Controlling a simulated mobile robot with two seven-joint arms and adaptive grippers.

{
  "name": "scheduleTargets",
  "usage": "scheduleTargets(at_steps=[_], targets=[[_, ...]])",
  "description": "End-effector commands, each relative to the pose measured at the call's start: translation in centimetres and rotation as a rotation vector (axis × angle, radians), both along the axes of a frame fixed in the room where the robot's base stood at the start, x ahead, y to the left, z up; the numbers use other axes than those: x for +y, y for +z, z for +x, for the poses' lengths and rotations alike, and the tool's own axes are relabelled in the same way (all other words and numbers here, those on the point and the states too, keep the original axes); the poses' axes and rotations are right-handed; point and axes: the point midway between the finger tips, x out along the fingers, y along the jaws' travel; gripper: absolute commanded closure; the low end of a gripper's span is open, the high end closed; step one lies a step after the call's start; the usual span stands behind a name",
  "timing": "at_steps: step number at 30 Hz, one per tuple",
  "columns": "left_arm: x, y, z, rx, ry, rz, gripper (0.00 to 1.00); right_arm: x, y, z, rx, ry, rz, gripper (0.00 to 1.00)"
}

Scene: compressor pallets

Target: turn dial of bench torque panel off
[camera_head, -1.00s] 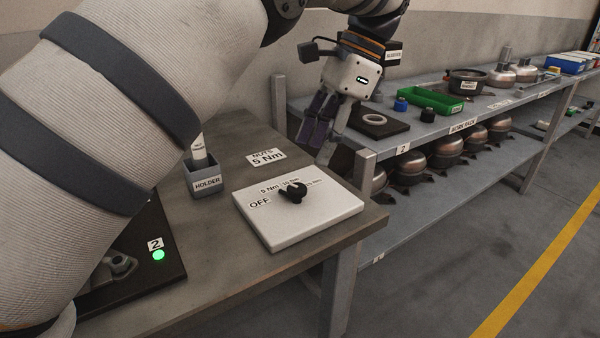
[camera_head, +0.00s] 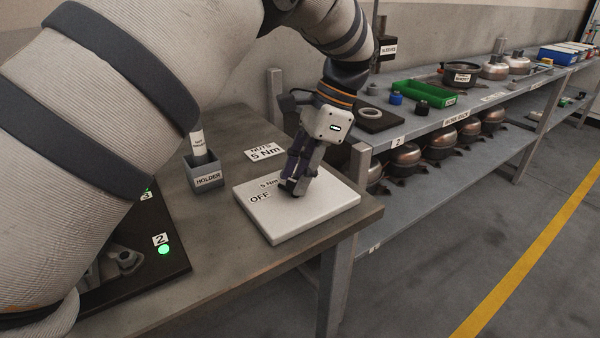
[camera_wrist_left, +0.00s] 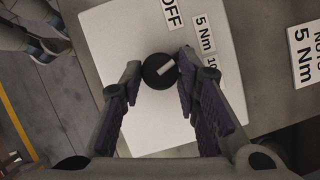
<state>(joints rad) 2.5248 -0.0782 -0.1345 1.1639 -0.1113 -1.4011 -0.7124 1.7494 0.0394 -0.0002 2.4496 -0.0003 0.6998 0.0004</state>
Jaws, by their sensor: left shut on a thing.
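The bench torque panel (camera_head: 310,222) is a white square plate on the corner of the bench, marked OFF, 5 Nm and a further setting. Its dial is a round black knob with a light pointer bar; it shows in the left wrist view (camera_wrist_left: 160,71). There the bar points toward the 5 Nm and 10 labels, not toward OFF. My left gripper (camera_head: 293,188) is over the panel and its fingers hide most of the dial in the head view. In the left wrist view its fingertips (camera_wrist_left: 159,72) are on either side of the dial, shut on it. My right gripper is not in view.
A grey holder (camera_head: 205,177) stands on the bench left of the panel, and a 5 Nm nuts label (camera_head: 265,152) lies behind it. A dark fixture with green lights (camera_head: 164,249) is at left. A shelf rack (camera_head: 470,130) with parts stands to the right.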

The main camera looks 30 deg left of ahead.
Motion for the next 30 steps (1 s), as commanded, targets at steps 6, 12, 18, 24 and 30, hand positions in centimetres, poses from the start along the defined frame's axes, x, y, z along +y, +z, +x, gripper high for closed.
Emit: scheduleTargets(at_steps=[6, 12, 18, 24, 30], targets=[[0.04, -0.01, 0.00, 0.002, 0.029, 0.000, 0.98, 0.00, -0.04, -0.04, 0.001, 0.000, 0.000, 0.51], [0.17, -0.08, 0.10, 0.002, 0.136, 0.000, 0.98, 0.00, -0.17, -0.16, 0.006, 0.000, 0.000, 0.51], [0.29, -0.09, 0.15, 0.003, 0.297, 0.000, 0.98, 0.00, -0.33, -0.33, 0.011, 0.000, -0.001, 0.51], [0.39, -0.07, 0.20, 0.002, 0.454, -0.001, 0.98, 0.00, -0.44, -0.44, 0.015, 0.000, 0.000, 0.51], [0.48, -0.01, 0.23, 0.001, 0.581, -0.001, 0.98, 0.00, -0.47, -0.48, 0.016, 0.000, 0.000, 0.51]])
